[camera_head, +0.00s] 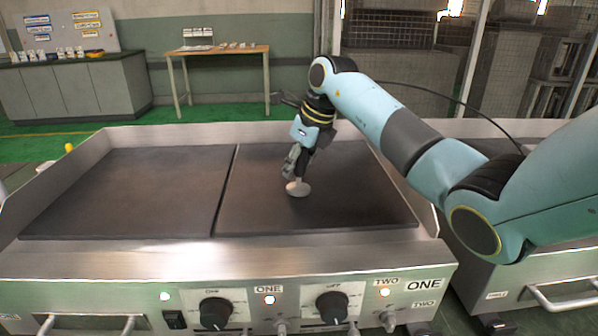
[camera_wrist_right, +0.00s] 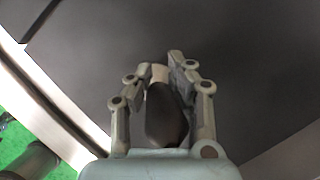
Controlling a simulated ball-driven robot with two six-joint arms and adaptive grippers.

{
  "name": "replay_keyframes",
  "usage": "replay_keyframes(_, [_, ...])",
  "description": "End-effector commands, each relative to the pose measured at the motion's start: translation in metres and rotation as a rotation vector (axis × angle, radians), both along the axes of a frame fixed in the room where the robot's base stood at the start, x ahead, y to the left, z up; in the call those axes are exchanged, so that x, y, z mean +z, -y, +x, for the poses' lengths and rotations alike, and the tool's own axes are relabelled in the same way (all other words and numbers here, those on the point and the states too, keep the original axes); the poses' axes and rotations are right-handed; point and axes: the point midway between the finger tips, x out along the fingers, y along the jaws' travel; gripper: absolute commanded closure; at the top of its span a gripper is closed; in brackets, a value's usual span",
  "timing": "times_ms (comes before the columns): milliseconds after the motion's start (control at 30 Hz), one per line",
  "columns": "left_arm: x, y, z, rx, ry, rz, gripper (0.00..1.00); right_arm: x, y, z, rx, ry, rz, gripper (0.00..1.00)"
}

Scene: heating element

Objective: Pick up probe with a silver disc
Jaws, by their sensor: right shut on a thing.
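The probe has a pale silver disc (camera_head: 298,188) at its lower end, on or just above the right dark plate (camera_head: 340,205) of the griddle; I cannot tell whether it touches. My right gripper (camera_head: 292,168) is shut on the probe from above. In the right wrist view, the probe's dark handle (camera_wrist_right: 166,115) lies between the two fingers of my right gripper (camera_wrist_right: 168,75), with a pale neck beyond it. The disc is hidden in that view. My left gripper is not in view.
The griddle has a raised metal rim (camera_head: 180,133) at the back and sides. Knobs (camera_head: 215,312) and lit lamps line its front panel. A wooden table (camera_head: 218,52) and a grey counter (camera_head: 75,88) stand behind. The left dark plate (camera_head: 130,190) is clear.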

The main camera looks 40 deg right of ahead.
Motion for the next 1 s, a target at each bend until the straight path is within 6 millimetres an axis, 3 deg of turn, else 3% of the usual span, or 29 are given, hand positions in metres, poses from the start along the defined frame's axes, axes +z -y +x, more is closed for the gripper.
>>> replay_keyframes(267, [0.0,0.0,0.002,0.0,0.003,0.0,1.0,0.004,-0.001,0.0,0.0,-0.002,0.002,1.0])
replay_keyframes(533, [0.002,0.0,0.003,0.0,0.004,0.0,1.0,0.043,0.0,0.0,0.001,0.002,0.0,1.0])
replay_keyframes(800, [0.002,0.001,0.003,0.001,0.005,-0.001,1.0,0.078,0.06,-0.029,-0.003,0.0,-0.007,1.0])
replay_keyframes(1000, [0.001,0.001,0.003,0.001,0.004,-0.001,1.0,0.099,0.091,-0.045,-0.002,-0.002,-0.003,1.0])
